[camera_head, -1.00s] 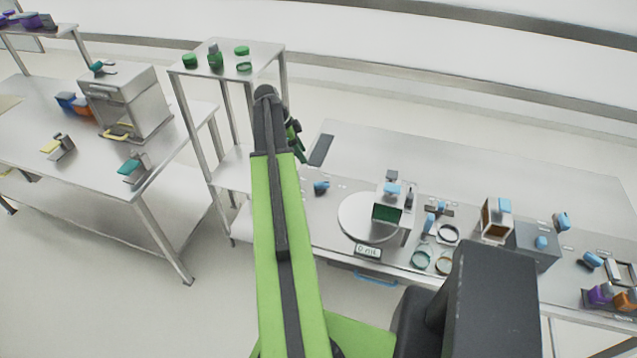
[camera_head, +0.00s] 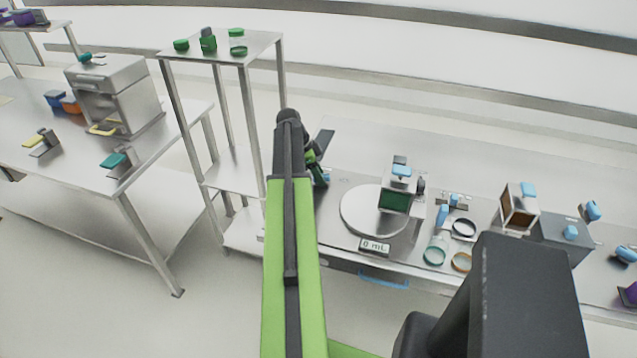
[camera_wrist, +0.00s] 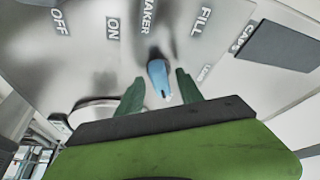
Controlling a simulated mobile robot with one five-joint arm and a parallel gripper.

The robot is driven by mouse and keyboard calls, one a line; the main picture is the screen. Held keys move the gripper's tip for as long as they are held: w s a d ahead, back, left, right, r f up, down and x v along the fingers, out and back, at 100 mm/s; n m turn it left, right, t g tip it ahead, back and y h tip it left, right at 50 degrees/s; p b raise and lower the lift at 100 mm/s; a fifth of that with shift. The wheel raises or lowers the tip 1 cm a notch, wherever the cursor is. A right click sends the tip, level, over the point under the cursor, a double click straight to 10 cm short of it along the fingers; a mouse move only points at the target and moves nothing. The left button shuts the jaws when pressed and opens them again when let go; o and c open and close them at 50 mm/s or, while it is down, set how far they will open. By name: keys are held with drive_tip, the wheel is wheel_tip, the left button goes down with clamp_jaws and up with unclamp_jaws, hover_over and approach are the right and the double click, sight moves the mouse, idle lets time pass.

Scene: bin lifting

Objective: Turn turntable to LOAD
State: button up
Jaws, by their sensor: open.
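A blue knob (camera_wrist: 158,78) stands on the bench top in the wrist view, with a pale pointed end toward my gripper. Around it are labels reading OFF, ON, one ending in AKER, FILL (camera_wrist: 202,21), and a small one that I cannot read surely. My gripper (camera_wrist: 159,76) is open, its two green fingers on either side of the knob; I cannot tell whether they touch it. In the head view my gripper (camera_head: 320,168) largely hides the knob. The white round turntable (camera_head: 358,218) lies to the right, with a grey device with a green window (camera_head: 395,202) on it.
A display reading 0 mL (camera_head: 375,246) sits at the turntable's front. Right of it are rings (camera_head: 434,256), a blue-handled tool (camera_head: 441,216) and a brown-windowed box (camera_head: 519,208). A tall shelf (camera_head: 263,45) stands close left of my arm. A dark CAPS pad (camera_wrist: 280,46) is at upper right.

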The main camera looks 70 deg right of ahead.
drive_tip(key=shift+r, duration=0.1)
clamp_jaws()
drive_tip(key=shift+a, duration=0.3)
drive_tip(key=shift+d, duration=0.2)
drive_tip(key=n+h, duration=0.1)
drive_tip(key=n, duration=0.2)
drive_tip(key=n+t, duration=0.1)
drive_tip(key=n, duration=0.2)
drive_tip(key=shift+s+a+t+h, duration=0.15)
drive_tip(key=shift+t+h, duration=0.15)
drive_tip(key=shift+h, duration=0.1)
drive_tip(key=n+t, duration=0.1)
drive_tip(key=n, duration=0.2)
drive_tip(key=n+t, duration=0.1)
drive_tip(key=n, duration=0.2)
drive_tip(key=shift+s+n+h, duration=0.15)
drive_tip(key=shift+n+h, duration=0.15)
drive_tip(key=shift+n, duration=0.1)
unclamp_jaws()
